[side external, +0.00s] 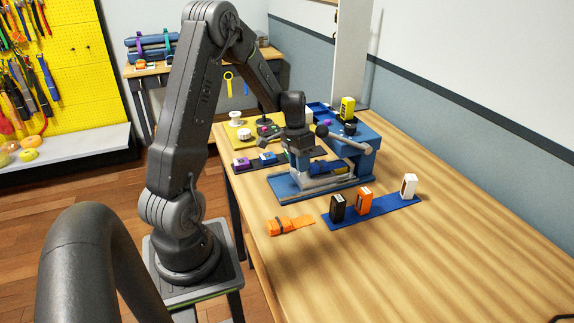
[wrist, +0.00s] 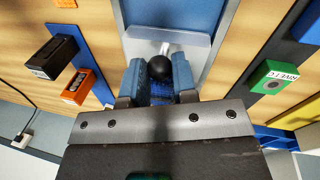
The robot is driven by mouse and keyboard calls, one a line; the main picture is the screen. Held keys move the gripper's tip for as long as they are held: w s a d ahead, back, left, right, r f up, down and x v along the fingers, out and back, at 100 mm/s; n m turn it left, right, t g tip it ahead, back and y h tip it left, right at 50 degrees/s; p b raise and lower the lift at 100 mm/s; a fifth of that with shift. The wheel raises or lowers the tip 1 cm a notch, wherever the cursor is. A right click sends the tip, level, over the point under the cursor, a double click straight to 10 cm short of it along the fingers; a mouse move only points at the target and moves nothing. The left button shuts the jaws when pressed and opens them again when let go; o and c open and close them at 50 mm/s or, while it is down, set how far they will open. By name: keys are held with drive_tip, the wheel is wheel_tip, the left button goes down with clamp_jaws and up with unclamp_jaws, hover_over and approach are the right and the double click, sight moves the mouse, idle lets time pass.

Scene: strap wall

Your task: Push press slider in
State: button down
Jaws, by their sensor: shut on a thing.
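The blue press (side external: 355,150) stands on the wooden table, with a grey lever (side external: 348,141) ending in a black ball. The grey press slider (side external: 318,183) lies low on its blue base plate (side external: 290,190). In the wrist view the slider (wrist: 150,46) shows as a grey plate with a black knob (wrist: 160,67) at its near side. My gripper (side external: 303,163) is low over the slider end. In the wrist view my gripper's blue fingers (wrist: 159,82) are shut on the knob, one on each side. The contact faces are partly hidden.
A blue strip (side external: 385,210) holds black, orange and white boxes in front of the press. An orange strap piece (side external: 289,225) lies near the left edge. The right front table is clear.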

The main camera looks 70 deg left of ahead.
drive_tip(key=shift+w, duration=0.3)
drive_tip(key=c, duration=1.2)
unclamp_jaws()
drive_tip(key=shift+c, duration=0.2)
drive_tip(key=o, duration=0.3)
drive_tip(key=shift+s, duration=0.1)
drive_tip(key=a+r, duration=0.1)
drive_tip(key=r, duration=0.8)
drive_tip(key=a+r, duration=0.1)
drive_tip(key=r, duration=0.3)
drive_tip(key=shift+s+a+r, duration=0.25)
drive_tip(key=shift+a+r, duration=0.05)
